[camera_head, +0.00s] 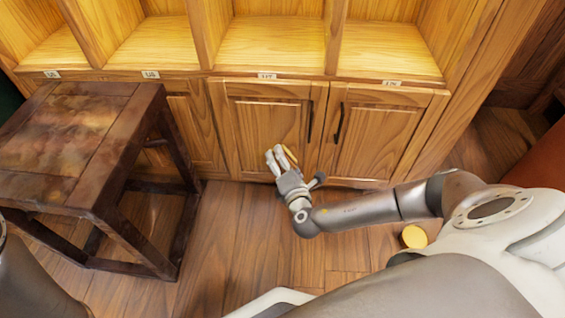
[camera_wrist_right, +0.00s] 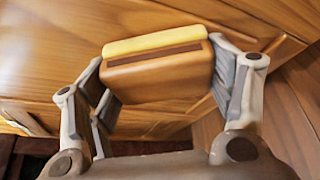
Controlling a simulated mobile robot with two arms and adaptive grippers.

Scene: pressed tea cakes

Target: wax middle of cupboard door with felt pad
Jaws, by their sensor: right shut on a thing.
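The felt pad (camera_wrist_right: 160,75) is a brown block with a pale yellow layer on its far side. My right gripper (camera_wrist_right: 160,85) is shut on it, one finger at each end. In the head view my right gripper (camera_head: 279,155) is in front of the lower part of a wooden cupboard door (camera_head: 250,122) with a dark upright handle. A sliver of the pad (camera_head: 290,153) shows there beside the fingers. The yellow layer faces the wood; I cannot tell whether it touches. My left gripper is out of view.
A second cupboard door (camera_head: 372,130) adjoins on the right. Lit open shelves (camera_head: 270,45) with small labels are above. A dark wooden stool (camera_head: 65,140) stands at the left, partly before another door. A round yellow thing (camera_head: 414,237) shows near my right arm. Floor (camera_head: 240,240) is clear between.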

